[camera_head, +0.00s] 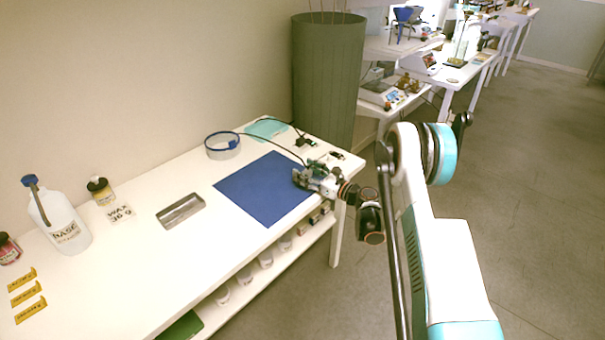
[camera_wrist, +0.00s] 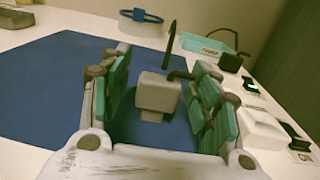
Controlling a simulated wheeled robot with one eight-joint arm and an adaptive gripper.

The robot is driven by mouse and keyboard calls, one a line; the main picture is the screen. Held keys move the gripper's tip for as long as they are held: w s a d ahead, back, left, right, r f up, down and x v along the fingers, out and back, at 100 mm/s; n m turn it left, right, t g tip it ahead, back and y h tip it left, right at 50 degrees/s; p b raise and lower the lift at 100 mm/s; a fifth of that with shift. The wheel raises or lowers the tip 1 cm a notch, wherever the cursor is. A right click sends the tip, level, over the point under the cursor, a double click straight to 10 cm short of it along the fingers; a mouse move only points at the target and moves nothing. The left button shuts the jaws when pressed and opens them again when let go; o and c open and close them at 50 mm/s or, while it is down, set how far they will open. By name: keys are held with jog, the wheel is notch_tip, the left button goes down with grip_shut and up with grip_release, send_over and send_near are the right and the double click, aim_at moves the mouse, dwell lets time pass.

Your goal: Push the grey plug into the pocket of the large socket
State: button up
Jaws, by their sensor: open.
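My gripper (camera_head: 308,177) is open over the right edge of the blue mat (camera_head: 262,190). In the wrist view my gripper (camera_wrist: 162,66) has its two green-padded fingers spread on either side of the grey plug (camera_wrist: 157,92). The plug is a blocky grey piece with a dark lead at its upper right. A gap shows between the plug and the left finger; contact on the right is unclear. A pale block (camera_wrist: 262,128), possibly the large socket, lies right of the fingers; its pocket cannot be made out. In the head view my gripper hides the plug.
A small black box with a green light (camera_wrist: 250,86) stands beyond the pale block. A blue-banded ring (camera_head: 222,145) and a teal tray (camera_head: 266,129) lie behind the mat. A dark cable crosses the table. A metal tray (camera_head: 180,211) lies left; the mat's middle is clear.

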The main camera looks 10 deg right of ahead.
jog(key=c, duration=1.1)
jog(key=shift+r, duration=0.1)
jog(key=shift+c, duration=0.3)
